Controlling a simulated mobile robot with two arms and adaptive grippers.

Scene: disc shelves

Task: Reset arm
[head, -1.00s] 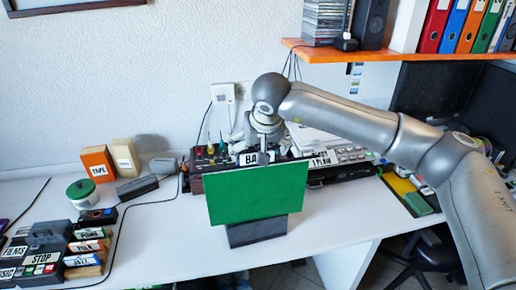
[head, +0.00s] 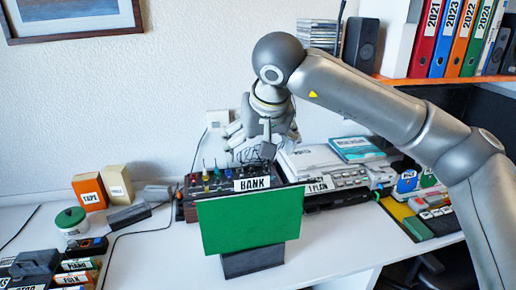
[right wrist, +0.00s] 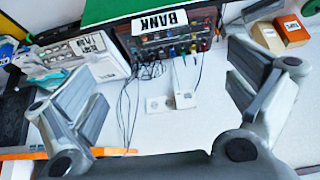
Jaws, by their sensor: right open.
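My right arm comes in from the right in the head view. Its gripper (head: 262,140) hangs over the rear of the desk, above and behind the green board. In the right wrist view the right gripper (right wrist: 165,85) has its fingers spread wide, with nothing between them. My left gripper is in neither view.
An orange shelf (head: 400,79) with binders is at upper right.

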